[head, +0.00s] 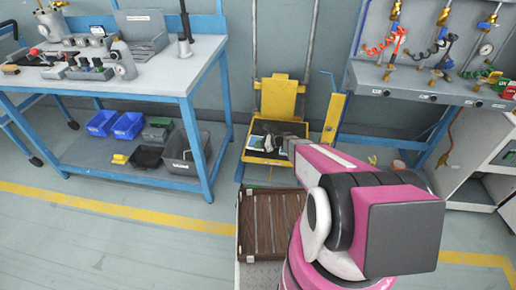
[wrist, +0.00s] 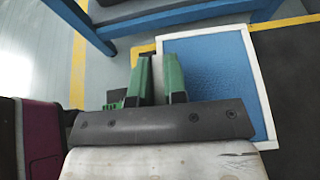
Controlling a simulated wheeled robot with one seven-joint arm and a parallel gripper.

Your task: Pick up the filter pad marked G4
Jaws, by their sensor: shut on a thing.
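A flat filter pad (wrist: 212,65) with a blue face and a white frame shows in the wrist view, right of and behind my gripper's fingers. No G4 mark can be read on it. My gripper (wrist: 160,80) has green fingers, shut on the pad's left white edge, which runs between them. The fingers and the grey gripper body hide part of that edge. In the head view my gripper (head: 274,142) is over the tray of a yellow cart (head: 280,98), small and partly behind my arm. The pad cannot be clearly made out there.
A blue-framed workbench (head: 130,80) with tools and lower bins stands left of the cart. Another bench (head: 425,90) with hanging hoses and fittings stands right. A brown slatted crate (head: 268,225) lies in front of the cart. Open floor (head: 110,235) is at left.

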